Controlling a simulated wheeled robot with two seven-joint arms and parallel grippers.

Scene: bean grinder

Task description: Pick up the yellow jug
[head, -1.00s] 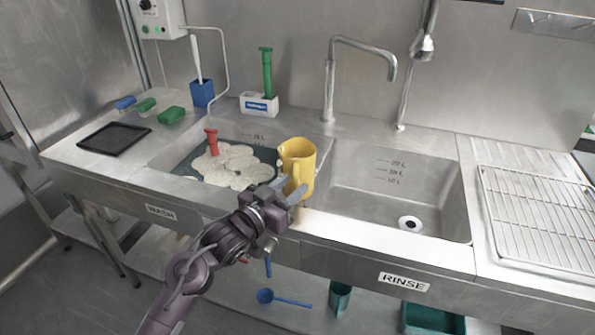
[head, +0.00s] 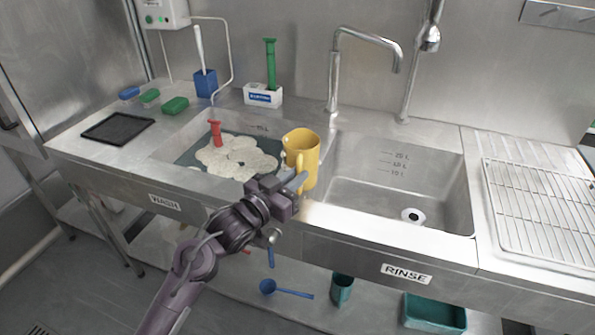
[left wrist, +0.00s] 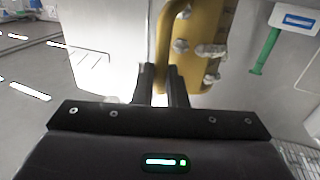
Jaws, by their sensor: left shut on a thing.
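The yellow jug (head: 307,153) stands upright at the divider between the wash and rinse basins, its handle toward me. In the left wrist view the jug (left wrist: 205,42) shows whitish foam-like spots on its side, and its handle runs down to the fingers. My left gripper (head: 297,184) reaches it from the front left, with its fingers shut on the jug's handle. In the left wrist view the fingertips (left wrist: 163,72) hide the gripped part of the handle. My right gripper is not in view.
The wash basin holds foam (head: 236,158) and a red-handled tool (head: 216,133). The rinse basin (head: 360,190) looks empty. A faucet (head: 333,85) rises behind the divider. A white holder (head: 262,96) with a green brush stands at the back. A wire rack (head: 545,205) lies at right.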

